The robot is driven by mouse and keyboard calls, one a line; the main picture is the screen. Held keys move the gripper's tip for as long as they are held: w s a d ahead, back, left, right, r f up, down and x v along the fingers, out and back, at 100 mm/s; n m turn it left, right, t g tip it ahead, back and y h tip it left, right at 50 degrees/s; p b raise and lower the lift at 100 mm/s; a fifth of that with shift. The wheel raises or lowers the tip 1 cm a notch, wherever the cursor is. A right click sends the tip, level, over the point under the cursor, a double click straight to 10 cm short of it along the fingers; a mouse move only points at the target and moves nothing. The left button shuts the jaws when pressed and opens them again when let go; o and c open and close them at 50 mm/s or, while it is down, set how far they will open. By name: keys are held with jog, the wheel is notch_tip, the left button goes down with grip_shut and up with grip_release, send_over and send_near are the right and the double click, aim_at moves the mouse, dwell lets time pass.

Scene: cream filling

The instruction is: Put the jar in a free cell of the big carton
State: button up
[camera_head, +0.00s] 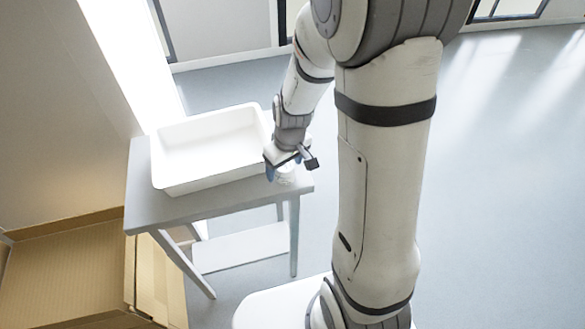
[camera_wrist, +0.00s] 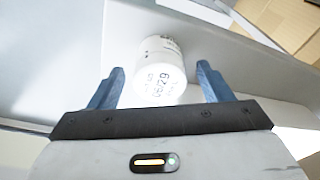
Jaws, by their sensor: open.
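The jar (camera_wrist: 161,72) is white with dark printed markings on its near end. In the wrist view it stands out between and a little beyond the two blue fingers of my gripper (camera_wrist: 160,88), with a gap on each side. My gripper is open and holds nothing. In the head view my gripper (camera_head: 284,172) is low over the right end of the grey table, and the jar (camera_head: 286,170) is mostly hidden beside it. The big carton (camera_head: 60,265) is brown cardboard with its top open at the lower left; no cells can be made out in it.
A white tray (camera_head: 168,187) takes up most of the grey table (camera_head: 220,203), left of my gripper. Cardboard also shows at the upper right of the wrist view (camera_wrist: 285,22). A wall is at the left. The floor (camera_head: 500,180) at the right is clear.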

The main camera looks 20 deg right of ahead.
jog(key=shift+c, duration=0.4)
jog(key=c, duration=1.1)
jog(key=shift+r, duration=0.1)
